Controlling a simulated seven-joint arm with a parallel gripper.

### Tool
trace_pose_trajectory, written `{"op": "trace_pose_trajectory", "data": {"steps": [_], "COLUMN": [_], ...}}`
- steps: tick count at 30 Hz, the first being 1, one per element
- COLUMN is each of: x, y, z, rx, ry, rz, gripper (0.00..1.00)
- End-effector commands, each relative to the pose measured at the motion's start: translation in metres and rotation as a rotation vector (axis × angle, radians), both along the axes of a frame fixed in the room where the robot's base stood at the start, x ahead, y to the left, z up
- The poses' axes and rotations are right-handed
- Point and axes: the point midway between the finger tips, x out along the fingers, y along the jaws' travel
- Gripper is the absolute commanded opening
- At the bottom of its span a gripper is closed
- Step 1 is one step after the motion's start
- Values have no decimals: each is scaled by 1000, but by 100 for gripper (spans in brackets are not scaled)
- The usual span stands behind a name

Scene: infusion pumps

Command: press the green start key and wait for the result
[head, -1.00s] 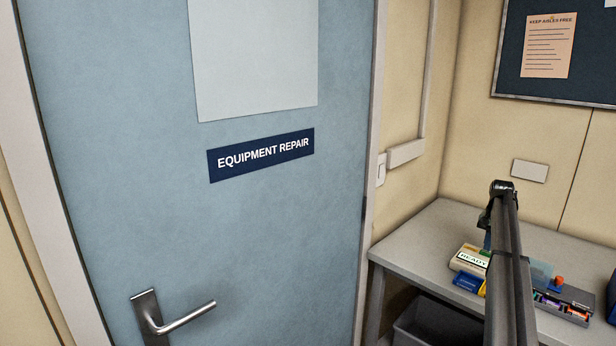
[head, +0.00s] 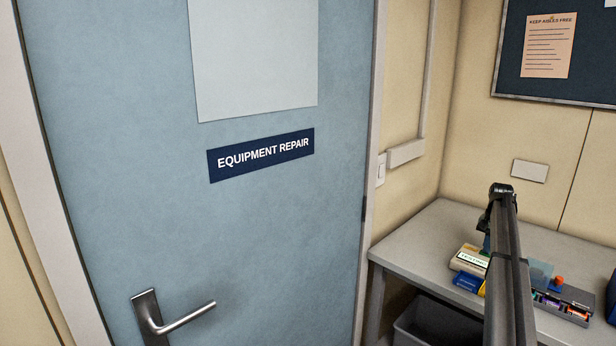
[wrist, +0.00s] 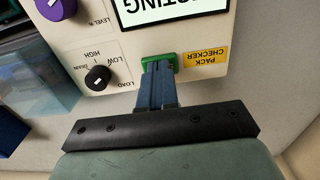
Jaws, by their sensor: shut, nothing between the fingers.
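The pack checker, a cream box, shows at the lower right in the head view (head: 461,266) and close up and upside down in the wrist view (wrist: 225,55). Its display (wrist: 170,8) shows letters ending in "TING"; in the head view the small text looks like "TESTING". The green start key (wrist: 174,59) is partly covered by my gripper (wrist: 158,66). The blue fingers are shut together, empty, with their tips at the key. Whether the key is pushed in cannot be seen.
A purple knob (wrist: 55,8) and a black load knob (wrist: 98,77) sit beside the key. A clear bluish bin (wrist: 45,82) stands left of the checker. The bench (head: 425,240) is clear at its left. A grey bin (head: 430,325) is below.

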Motion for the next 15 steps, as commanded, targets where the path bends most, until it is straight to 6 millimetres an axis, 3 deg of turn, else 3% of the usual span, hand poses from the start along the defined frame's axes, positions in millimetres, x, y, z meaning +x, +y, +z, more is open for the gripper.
{"op": "trace_pose_trajectory", "data": {"steps": [15], "x": [0], "y": [0], "z": [30], "rx": [0], "ry": [0], "rz": [0], "gripper": [0]}}
